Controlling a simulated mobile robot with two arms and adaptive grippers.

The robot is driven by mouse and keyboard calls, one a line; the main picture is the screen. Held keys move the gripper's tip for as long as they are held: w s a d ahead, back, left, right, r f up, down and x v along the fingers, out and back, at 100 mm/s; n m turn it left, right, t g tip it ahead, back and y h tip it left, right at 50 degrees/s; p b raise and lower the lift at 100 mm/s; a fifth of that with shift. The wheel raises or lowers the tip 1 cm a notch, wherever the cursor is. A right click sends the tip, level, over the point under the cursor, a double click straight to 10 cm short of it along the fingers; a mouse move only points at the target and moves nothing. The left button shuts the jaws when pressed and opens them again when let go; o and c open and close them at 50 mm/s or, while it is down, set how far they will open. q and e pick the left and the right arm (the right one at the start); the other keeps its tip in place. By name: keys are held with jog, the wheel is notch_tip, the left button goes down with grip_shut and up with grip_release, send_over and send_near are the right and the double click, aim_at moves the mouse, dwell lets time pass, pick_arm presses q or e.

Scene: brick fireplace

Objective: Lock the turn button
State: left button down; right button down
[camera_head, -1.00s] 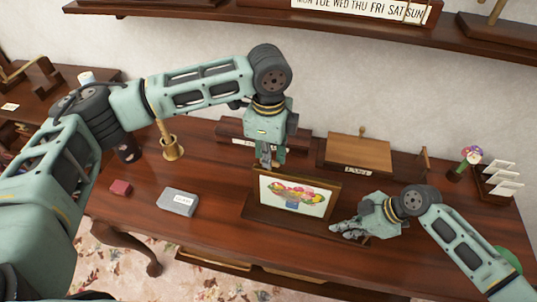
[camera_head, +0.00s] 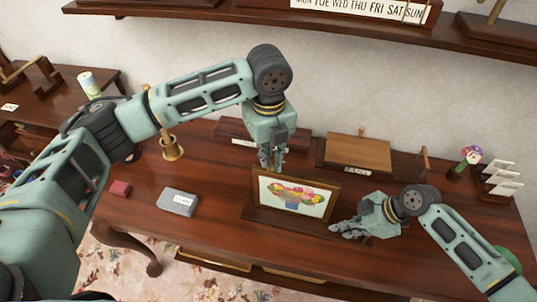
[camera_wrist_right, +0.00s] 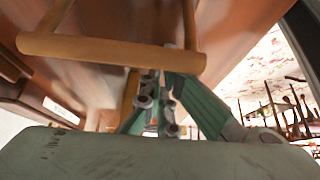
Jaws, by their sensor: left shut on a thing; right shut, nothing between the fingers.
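The picture frame (camera_head: 293,196), with a flower picture facing me, stands tilted back on a dark wooden base (camera_head: 290,222) on the desk. I cannot make out a turn button in either view. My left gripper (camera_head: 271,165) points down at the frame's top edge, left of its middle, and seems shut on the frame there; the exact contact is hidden. My right gripper (camera_head: 340,229) is shut and empty, low by the frame's right side. In the right wrist view its fingers (camera_wrist_right: 158,112) are together below a tan wooden bar (camera_wrist_right: 110,50).
A grey box (camera_head: 177,201) and a small red box (camera_head: 120,188) lie left. A brass bell (camera_head: 171,147) stands behind them. A wooden box (camera_head: 358,154), a flower vase (camera_head: 466,163) and a card rack (camera_head: 498,181) stand behind and right. The desk's front left is clear.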

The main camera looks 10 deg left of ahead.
pick_arm(q)
jog(key=m, duration=0.5)
jog(key=shift+a+m, duration=0.1)
jog(key=shift+m, duration=1.2)
pick_arm(e)
jog(key=shift+d+f, duration=0.1)
pick_arm(q)
jog(key=shift+a, duration=0.1)
pick_arm(e)
jog(key=shift+d, duration=0.1)
pick_arm(q)
jog(key=c, duration=2)
grip_release()
jog(key=shift+o, duration=0.8)
jog(key=shift+r, duration=0.15)
notch_tip(320, 180, up, 12)
pick_arm(e)
jog(key=shift+a, duration=0.2)
